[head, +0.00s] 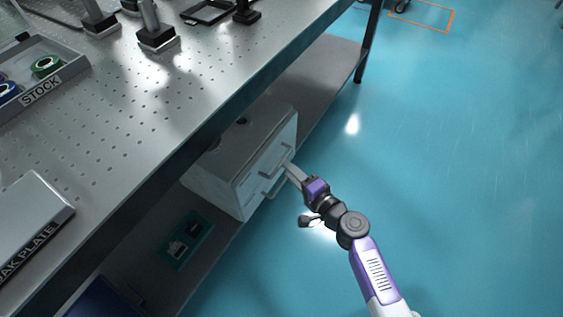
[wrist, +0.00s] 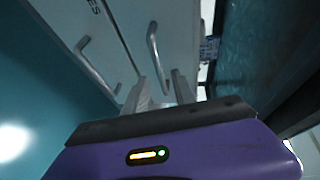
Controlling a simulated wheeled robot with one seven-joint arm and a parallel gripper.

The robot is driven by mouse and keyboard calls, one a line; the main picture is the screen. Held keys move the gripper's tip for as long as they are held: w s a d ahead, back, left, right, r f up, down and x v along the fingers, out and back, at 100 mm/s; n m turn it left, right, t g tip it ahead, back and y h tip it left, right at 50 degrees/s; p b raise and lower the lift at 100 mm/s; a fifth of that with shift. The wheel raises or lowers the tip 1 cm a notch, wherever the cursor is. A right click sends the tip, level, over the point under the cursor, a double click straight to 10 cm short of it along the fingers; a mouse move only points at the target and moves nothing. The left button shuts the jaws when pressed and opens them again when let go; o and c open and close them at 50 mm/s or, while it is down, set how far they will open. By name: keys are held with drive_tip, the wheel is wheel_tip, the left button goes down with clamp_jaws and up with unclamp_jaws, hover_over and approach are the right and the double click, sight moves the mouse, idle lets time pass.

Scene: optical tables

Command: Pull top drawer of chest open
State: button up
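The chest (head: 216,177) is a pale grey box on the shelf under the optical table. Its front has two drawers with bar handles. The top drawer's handle (wrist: 155,52) is in front of my gripper in the wrist view; the lower handle (wrist: 96,66) is to its left. Both drawers look shut. My gripper (head: 287,166) is at the chest front near the handles. In the wrist view its fingers (wrist: 163,88) are apart, with the near end of the top handle close to or between their tips. I cannot tell whether they touch it.
The perforated table top (head: 150,110) overhangs the chest, with a STOCK tray (head: 72,75) on it. A teal tray (head: 186,240) with dark items lies on the shelf beside the chest. The blue floor (head: 450,150) to the right is clear.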

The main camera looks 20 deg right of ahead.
sight(281, 162)
drive_tip(key=shift+b+x, duration=0.4)
drive_tip(key=shift+x, duration=2.25)
clamp_jaws()
